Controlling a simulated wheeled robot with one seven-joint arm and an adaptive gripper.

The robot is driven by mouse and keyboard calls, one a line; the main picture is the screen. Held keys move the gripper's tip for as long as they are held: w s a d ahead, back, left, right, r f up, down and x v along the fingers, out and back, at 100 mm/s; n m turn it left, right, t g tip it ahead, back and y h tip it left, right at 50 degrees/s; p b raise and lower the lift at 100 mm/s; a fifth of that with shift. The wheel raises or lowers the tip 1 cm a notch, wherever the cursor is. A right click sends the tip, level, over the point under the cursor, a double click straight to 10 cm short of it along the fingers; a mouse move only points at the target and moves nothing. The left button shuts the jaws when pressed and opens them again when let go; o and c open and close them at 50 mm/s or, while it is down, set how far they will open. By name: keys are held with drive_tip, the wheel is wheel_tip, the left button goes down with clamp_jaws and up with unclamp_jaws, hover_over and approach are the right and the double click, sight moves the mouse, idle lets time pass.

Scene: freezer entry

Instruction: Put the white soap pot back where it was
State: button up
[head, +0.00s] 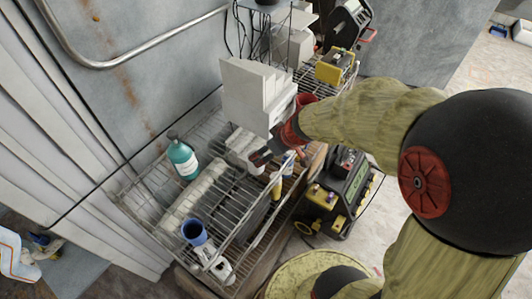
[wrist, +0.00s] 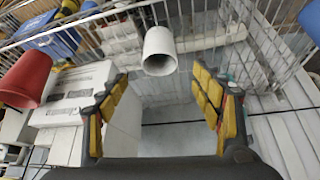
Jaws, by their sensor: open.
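A white, cup-like pot (wrist: 159,44), which I take for the soap pot, is in the wrist view beyond my fingertips, near the middle of the gap. Its shaded round end faces down toward my gripper. My gripper (wrist: 159,82) is open, with one yellow-padded finger on each side and nothing between the pads. In the head view my gripper (head: 262,153) is over the wire rack (head: 240,236), beside the white boxes. I cannot single out the pot there. Whether the pot touches anything is unclear.
On the rack are a teal bottle (head: 183,160) and a blue cup (head: 194,232). Stacked white boxes (head: 250,92) stand close to my gripper. A red cup (wrist: 26,78) is at the wrist view's left. A black-and-yellow machine (head: 340,195) stands right of the rack.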

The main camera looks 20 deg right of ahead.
drive_tip(key=s+a+r+m, duration=0.1)
drive_tip(key=s+a+r, duration=0.4)
drive_tip(key=s+r, duration=0.5)
drive_tip(key=s+d+r+m+h, duration=0.2)
drive_tip(key=s+r+m, duration=0.1)
drive_tip(key=s+r, duration=0.5)
drive_tip(key=shift+s+d+m, duration=0.3)
drive_tip(key=shift+s+d, duration=0.1)
drive_tip(key=shift+s, duration=0.15)
drive_tip(key=shift+f, duration=0.1)
